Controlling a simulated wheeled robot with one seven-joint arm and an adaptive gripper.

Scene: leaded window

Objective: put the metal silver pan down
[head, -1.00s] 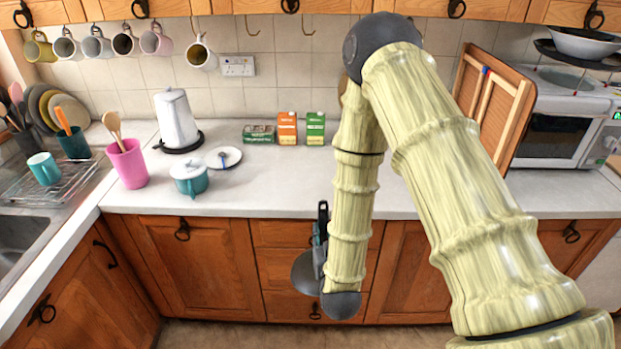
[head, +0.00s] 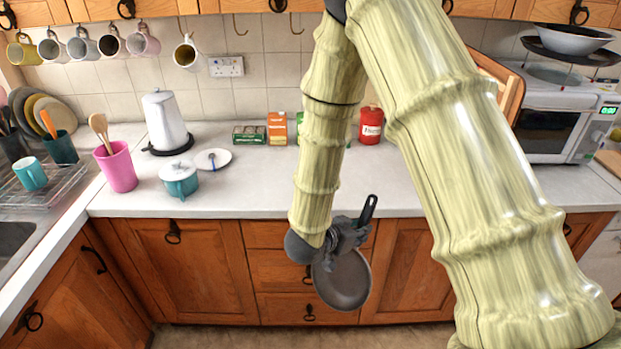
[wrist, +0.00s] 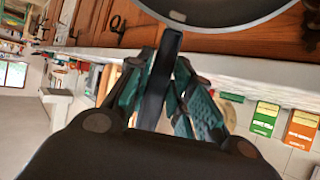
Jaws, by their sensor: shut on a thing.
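The silver-grey metal pan (head: 342,281) hangs below the countertop's front edge in the head view, in front of the drawers. Its dark handle points up and right. My gripper (head: 347,235) is shut on the handle, at the end of my bent arm. In the wrist view, the dark handle runs between the fingers of my gripper (wrist: 164,95), and part of the pan's round body (wrist: 215,20) shows at the top. The pan is clear of the counter.
The white countertop (head: 250,190) has bare room near its front edge. A teal pot (head: 180,180), a small plate (head: 213,160), a white kettle (head: 167,120) and a pink cup (head: 117,167) stand left. Cartons (head: 277,128) and a red canister (head: 371,125) stand at the back.

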